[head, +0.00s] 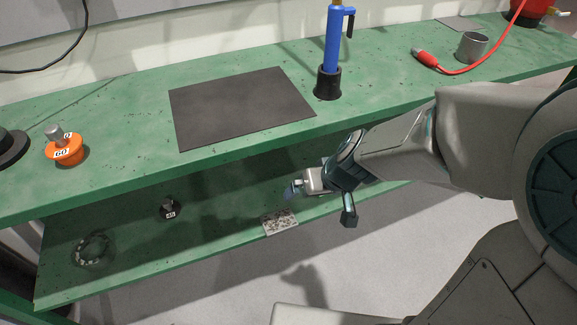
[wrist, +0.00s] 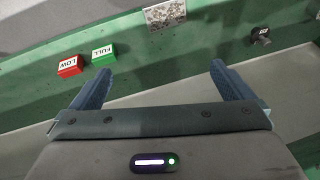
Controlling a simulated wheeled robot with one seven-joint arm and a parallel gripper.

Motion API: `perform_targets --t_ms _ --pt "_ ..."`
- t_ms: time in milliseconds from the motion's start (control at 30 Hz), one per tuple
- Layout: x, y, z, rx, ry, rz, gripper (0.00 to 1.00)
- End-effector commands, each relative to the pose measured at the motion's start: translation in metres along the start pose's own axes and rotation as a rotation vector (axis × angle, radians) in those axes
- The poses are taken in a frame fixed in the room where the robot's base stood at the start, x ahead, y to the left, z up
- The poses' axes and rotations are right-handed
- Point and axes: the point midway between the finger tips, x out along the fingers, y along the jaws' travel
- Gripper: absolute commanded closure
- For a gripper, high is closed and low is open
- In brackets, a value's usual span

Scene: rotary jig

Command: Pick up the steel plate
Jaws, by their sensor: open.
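A small grey plate with a speckled pattern (head: 280,222), which looks like the steel plate, lies flat near the front edge of the lower green shelf. In the wrist view the plate (wrist: 165,14) sits at the top edge, partly cut off by the frame, beyond my fingertips. My gripper (head: 320,203) is open and empty, to the right of the plate in the head view. In the wrist view its two blue fingers (wrist: 160,70) are spread wide with nothing between them. It does not touch the plate.
On the lower shelf are a dark knob marked 45 (head: 169,208), a ring (head: 91,250), a red LOW block (wrist: 69,66) and a green FULL block (wrist: 103,55). The upper bench top (head: 125,112) overhangs, bearing a dark mat (head: 240,108), blue tool (head: 333,45) and orange knob (head: 66,149).

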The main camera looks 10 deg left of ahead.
Motion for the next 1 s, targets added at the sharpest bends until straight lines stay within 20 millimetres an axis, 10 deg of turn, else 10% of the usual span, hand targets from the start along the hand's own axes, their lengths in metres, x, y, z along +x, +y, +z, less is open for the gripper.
perform_targets --t_ms 300,1000 --pt "0.082 -0.04 0.001 -0.137 0.009 0.08 0.0" --pt "0.168 -0.033 0.02 -0.18 -0.038 0.144 0.0"
